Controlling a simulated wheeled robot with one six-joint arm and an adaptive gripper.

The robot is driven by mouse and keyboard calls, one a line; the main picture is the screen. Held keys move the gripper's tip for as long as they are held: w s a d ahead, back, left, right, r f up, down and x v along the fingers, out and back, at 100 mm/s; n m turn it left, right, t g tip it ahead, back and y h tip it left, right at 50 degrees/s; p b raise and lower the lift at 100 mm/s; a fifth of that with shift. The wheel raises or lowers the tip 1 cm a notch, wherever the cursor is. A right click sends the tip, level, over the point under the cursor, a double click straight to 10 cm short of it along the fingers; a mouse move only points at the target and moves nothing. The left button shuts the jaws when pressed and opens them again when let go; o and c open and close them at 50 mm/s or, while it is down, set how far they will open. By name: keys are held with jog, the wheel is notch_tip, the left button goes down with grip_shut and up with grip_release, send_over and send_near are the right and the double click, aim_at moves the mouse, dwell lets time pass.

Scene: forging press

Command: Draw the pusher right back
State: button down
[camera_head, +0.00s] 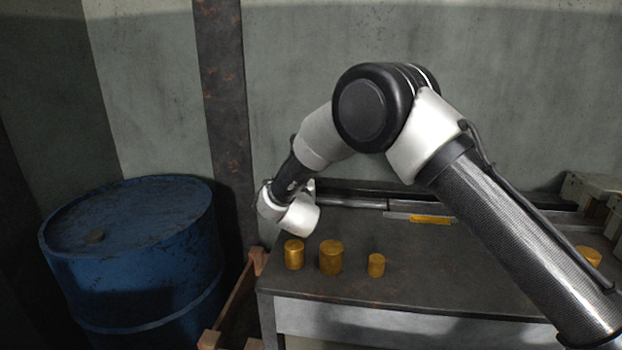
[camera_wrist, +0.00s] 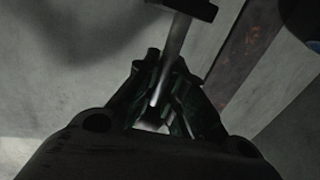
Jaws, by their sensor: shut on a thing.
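In the wrist view my gripper (camera_wrist: 158,82) is shut on a pale grey rod, which I take to be part of the pusher (camera_wrist: 176,40). The rod runs up between the fingers to a dark crosspiece (camera_wrist: 190,8) at the top edge. In the head view my wrist is at the back left end of the dark table. My fingers and the held part are hidden there behind the wrist.
A grey rail (camera_head: 350,202) runs along the table's back edge, with a yellow strip (camera_head: 432,219) near it. Brass cylinders (camera_head: 294,254) (camera_head: 330,257) (camera_head: 376,265) stand at the table's (camera_head: 440,285) front left. A blue drum (camera_head: 135,262) stands left of it.

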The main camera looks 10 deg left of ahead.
jog(key=shift+w+a+r, duration=0.1)
jog(key=shift+a+r, duration=0.2)
jog(key=shift+r, duration=0.45)
jog(key=c, duration=1.5)
grip_release()
jog(key=shift+a, duration=0.1)
jog(key=shift+f, duration=0.2)
jog(key=shift+s+f, duration=0.1)
jog(key=shift+s, duration=0.15)
jog(key=s+d, duration=0.1)
jog(key=s, duration=0.6)
jog(key=s+d, duration=0.1)
jog(key=s, duration=0.3)
jog(key=shift+s+d, duration=0.15)
jog(key=shift+d, duration=0.2)
